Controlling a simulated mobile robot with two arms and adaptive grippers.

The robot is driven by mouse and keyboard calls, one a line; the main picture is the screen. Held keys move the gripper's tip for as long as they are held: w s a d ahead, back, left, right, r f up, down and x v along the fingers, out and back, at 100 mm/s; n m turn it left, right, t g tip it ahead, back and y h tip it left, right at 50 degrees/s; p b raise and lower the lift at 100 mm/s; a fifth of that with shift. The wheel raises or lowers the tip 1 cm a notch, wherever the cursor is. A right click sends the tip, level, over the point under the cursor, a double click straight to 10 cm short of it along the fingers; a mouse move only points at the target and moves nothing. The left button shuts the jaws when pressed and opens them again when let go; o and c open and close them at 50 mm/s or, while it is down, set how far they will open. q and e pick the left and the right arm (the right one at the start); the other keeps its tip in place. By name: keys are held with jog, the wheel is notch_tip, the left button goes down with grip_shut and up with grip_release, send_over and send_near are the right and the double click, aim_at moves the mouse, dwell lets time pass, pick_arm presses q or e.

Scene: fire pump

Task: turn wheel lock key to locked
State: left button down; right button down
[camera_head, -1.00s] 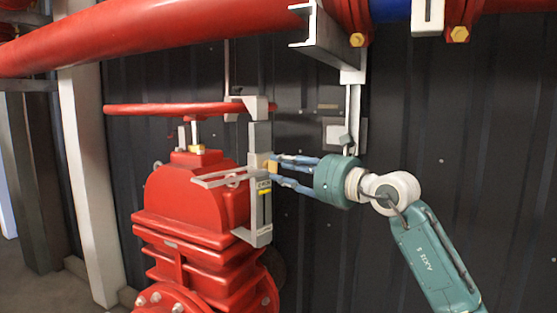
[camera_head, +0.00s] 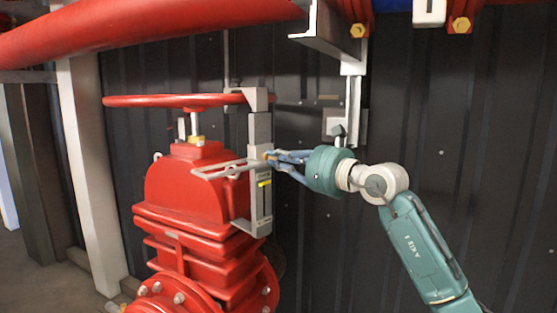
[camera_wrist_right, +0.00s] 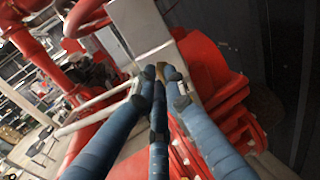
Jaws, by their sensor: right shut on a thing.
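The grey wheel lock (camera_head: 260,195) stands upright beside the red valve, and its top hooks at the rim of the red handwheel (camera_head: 165,100). A yellow mark shows on its side. The small brass-coloured key (camera_head: 267,155) is on the lock's upper body, mostly covered by fingertips. My right gripper (camera_head: 273,157) comes in from the right, its blue fingers shut on the key. In the right wrist view the fingers meet around the brass key (camera_wrist_right: 160,70) in front of the grey lock body (camera_wrist_right: 140,28). The key's exact angle is hidden. My left gripper is not in view.
The red valve body (camera_head: 190,190) stands below the handwheel. A large red pipe (camera_head: 150,35) crosses above, with a grey bracket (camera_head: 352,100) hanging behind my right wrist. A dark corrugated wall (camera_head: 480,140) closes the back. A pale post (camera_head: 90,170) stands left.

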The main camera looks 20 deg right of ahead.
jog(key=n+b, duration=0.1)
jog(key=n, duration=0.1)
jog(key=n+b, duration=0.1)
jog(key=shift+f+n, duration=0.2)
jog(key=shift+n, duration=0.2)
jog(key=n+b, duration=0.2)
jog(key=n, duration=0.2)
jog(key=n+b, duration=0.1)
jog(key=n, duration=0.4)
jog(key=shift+f+b, duration=0.1)
jog(key=shift+b, duration=0.2)
jog(key=n, duration=0.4)
jog(key=shift+f+n+b, duration=0.1)
jog(key=shift+n+b, duration=0.25)
jog(key=shift+n, duration=0.05)
